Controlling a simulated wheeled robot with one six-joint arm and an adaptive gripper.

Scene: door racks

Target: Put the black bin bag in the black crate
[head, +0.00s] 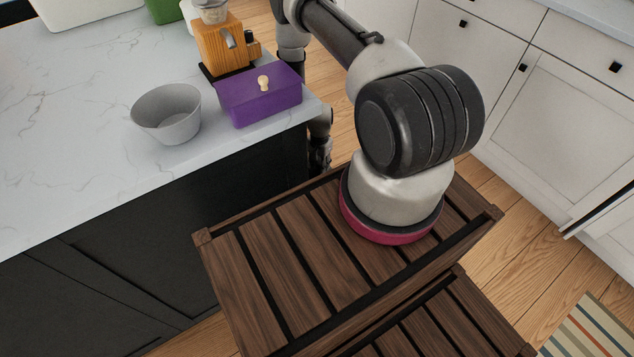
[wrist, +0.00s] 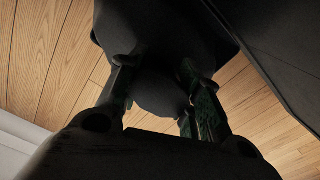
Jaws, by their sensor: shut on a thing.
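My gripper (wrist: 160,105) is shut on a dark, rounded mass, the black bin bag (wrist: 163,60), which shows between and beyond its fingers in the wrist view. The bag is very dark there, so its full shape is hard to tell. In the head view the gripper (head: 319,158) is a small dark shape low beside the counter's end, mostly hidden behind the rack. I cannot make out the bag in the head view. I cannot identify a black crate in either view.
A brown slatted wooden structure (head: 290,255) fills the front. White cabinets (head: 560,110) stand right. Wooden floor (wrist: 45,50) shows beneath the gripper.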

